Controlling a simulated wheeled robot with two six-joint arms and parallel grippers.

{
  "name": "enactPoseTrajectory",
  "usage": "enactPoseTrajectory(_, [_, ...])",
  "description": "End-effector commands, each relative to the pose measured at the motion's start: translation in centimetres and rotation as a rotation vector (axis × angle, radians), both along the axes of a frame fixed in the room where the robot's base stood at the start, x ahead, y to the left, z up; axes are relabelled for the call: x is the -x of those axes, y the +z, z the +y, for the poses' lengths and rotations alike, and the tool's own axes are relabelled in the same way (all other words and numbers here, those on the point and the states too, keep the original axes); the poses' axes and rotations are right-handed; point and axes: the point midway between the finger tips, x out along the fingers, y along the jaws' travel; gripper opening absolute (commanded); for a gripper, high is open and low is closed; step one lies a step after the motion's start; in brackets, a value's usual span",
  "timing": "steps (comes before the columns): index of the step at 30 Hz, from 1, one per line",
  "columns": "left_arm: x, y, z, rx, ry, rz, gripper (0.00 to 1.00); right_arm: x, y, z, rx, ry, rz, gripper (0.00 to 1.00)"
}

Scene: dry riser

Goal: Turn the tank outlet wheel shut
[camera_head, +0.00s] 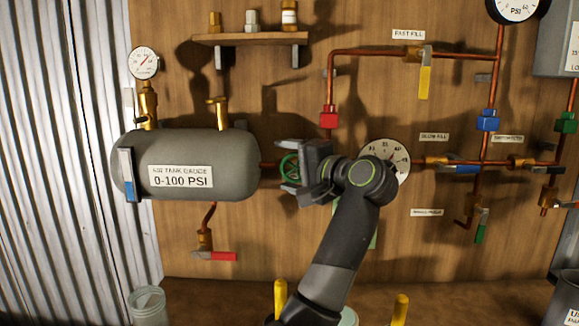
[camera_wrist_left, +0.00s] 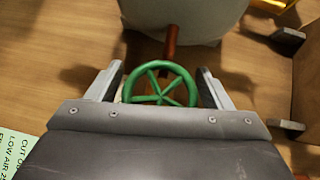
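The tank outlet wheel (camera_head: 289,168) is a small green spoked handwheel on the copper pipe just right of the grey tank (camera_head: 240,150). My left gripper (camera_head: 296,172) comes at it from the right and partly hides it. In the left wrist view the green wheel (camera_wrist_left: 160,86) sits between my left gripper's two fingers (camera_wrist_left: 160,85), with a narrow gap at each side. The fingers are open, one on either side of the rim. The tank's end (camera_wrist_left: 190,18) and a copper pipe show behind the wheel. My right gripper is not in view.
A wooden shelf (camera_head: 250,38) with fittings is above the tank. A red valve (camera_head: 329,117) and a round gauge (camera_head: 398,155) are near my arm. A red-handled drain valve (camera_head: 220,256) hangs below the tank. Labelled valves fill the right of the board.

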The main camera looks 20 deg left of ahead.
Motion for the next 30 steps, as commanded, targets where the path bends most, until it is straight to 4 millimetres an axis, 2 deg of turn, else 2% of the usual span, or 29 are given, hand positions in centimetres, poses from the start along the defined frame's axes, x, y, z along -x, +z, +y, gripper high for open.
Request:
enactPoseTrajectory(1, [0.0,0.0,0.0,0.000,0.000,0.000,0.67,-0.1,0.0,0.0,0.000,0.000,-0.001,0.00])
enactPoseTrajectory(8, [0.0,0.0,0.0,0.000,0.000,0.000,0.37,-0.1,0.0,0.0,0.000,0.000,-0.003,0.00])
enactPoseTrajectory(17, [0.0,-0.2,0.0,-0.040,0.000,0.012,0.36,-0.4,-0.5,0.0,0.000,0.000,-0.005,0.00])
enactPoseTrajectory(24, [0.0,-0.2,0.0,-0.176,0.000,0.051,0.36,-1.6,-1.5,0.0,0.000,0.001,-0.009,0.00])
enactPoseTrajectory(30, [0.0,0.0,0.0,-0.324,0.000,0.095,0.36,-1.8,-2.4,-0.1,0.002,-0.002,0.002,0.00])
